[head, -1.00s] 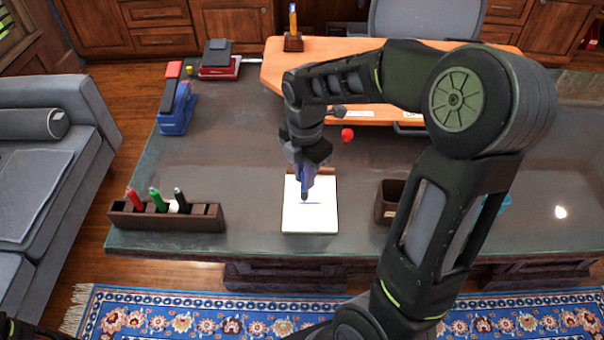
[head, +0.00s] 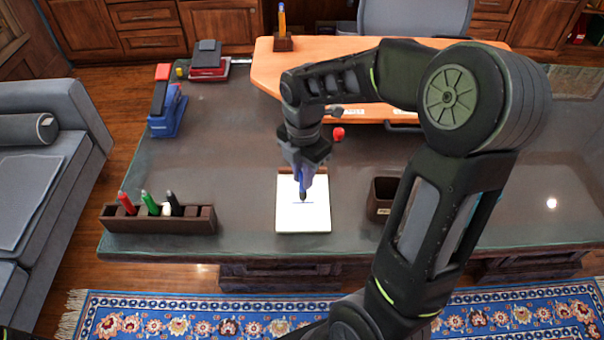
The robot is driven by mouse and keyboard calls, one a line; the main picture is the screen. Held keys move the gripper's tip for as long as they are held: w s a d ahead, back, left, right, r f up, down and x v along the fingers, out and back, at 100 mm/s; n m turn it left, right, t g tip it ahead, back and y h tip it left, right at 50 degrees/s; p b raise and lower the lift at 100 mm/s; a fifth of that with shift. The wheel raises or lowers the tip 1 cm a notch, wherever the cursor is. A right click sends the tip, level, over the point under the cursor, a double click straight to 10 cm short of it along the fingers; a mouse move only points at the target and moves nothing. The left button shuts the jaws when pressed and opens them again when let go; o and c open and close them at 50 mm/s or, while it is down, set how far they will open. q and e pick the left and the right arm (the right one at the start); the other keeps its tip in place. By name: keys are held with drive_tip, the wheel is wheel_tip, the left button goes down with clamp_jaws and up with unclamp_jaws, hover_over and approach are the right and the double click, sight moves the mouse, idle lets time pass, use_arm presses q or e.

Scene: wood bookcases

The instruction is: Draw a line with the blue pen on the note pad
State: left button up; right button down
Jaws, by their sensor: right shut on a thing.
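The note pad (head: 304,220) lies on the desk's front part, white with a brown top edge. My right gripper (head: 303,172) is above it, pointing down, shut on the blue pen (head: 302,190). The pen is near upright, with its dark tip at the middle of the page; whether the tip touches the paper is hard to tell. A short blue line (head: 311,203) shows on the page beside the tip. My left gripper is not in view; only a bit of dark arm shows at the lower left corner.
A dark wooden pen holder (head: 160,219) with red, green and black pens stands left of the pad. A brown cup (head: 381,198) stands to the right, close to my right arm. A blue stapler (head: 167,110) and a small red object (head: 338,133) lie farther back.

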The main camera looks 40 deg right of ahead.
drive_tip(key=shift+d, duration=0.1)
drive_tip(key=shift+s+d, duration=0.45)
drive_tip(key=shift+d, duration=0.05)
idle(0.4)
drive_tip(key=shift+s+d, duration=0.4)
drive_tip(key=shift+d, duration=0.15)
drive_tip(key=shift+w+a, duration=0.1)
drive_tip(key=shift+a, duration=0.1)
drive_tip(key=shift+w+a, duration=0.3)
drive_tip(key=shift+a, duration=0.1)
drive_tip(key=shift+w+a+p, duration=0.1)
drive_tip(key=shift+p, duration=0.2)
